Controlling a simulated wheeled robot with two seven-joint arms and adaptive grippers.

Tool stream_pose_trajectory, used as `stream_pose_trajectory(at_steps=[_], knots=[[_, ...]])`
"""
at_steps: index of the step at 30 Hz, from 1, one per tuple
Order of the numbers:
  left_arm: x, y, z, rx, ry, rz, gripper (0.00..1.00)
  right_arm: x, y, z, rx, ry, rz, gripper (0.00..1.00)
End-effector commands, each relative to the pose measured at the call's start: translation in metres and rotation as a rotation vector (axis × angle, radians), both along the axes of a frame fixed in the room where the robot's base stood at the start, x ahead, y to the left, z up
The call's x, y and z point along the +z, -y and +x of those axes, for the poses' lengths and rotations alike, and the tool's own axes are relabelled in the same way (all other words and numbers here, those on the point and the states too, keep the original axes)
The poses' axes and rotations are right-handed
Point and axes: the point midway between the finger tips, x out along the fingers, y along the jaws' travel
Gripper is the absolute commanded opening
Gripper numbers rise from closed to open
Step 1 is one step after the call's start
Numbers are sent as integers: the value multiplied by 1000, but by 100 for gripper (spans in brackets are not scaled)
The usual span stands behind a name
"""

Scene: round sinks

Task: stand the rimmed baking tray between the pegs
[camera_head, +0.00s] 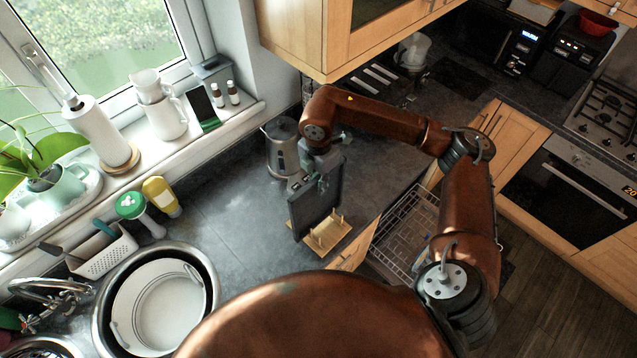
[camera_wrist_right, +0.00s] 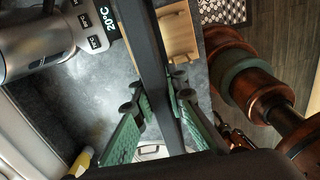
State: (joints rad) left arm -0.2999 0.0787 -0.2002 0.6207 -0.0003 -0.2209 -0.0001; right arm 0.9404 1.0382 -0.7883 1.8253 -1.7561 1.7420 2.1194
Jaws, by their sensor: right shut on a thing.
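The dark rimmed baking tray (camera_head: 312,212) is upright, seen partly edge-on, in the grip of my right gripper (camera_head: 322,178). The wooden peg rack (camera_head: 331,235) lies on the counter by its front edge, with several short pegs rising from it. The tray's lower edge is at the rack's left and back side; I cannot tell whether it touches the base or sits between pegs. In the right wrist view the green fingers (camera_wrist_right: 157,100) close on the tray (camera_wrist_right: 147,45) from both sides, and the rack (camera_wrist_right: 180,35) shows beside it. My left gripper is not in view.
A metal kettle (camera_head: 283,147) stands close behind the tray. A sink with a white basin (camera_head: 160,305) is at lower left. Counter left of the rack is clear. An open dishwasher rack (camera_head: 408,232) is at right.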

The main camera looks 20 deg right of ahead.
Motion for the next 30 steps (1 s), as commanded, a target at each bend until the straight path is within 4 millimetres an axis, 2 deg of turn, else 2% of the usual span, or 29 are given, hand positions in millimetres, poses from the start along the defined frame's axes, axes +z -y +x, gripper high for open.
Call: stream_pose_trajectory(at_steps=[8, 9, 16, 25, 29, 30], knots=[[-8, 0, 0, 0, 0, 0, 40, -8, 0, 0, 0, 1, 1, 0], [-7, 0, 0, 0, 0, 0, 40, -7, 0, 0, 0, 0, 0, 15], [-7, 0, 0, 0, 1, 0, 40, -7, 0, 0, 0, 0, 0, 30], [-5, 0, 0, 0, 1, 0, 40, -5, 0, 0, 0, 0, 0, 30], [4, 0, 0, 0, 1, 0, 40, 5, 0, 0, 0, 1, 0, 30], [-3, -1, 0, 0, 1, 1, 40, 10, -1, 2, 1, 5, 2, 30]])
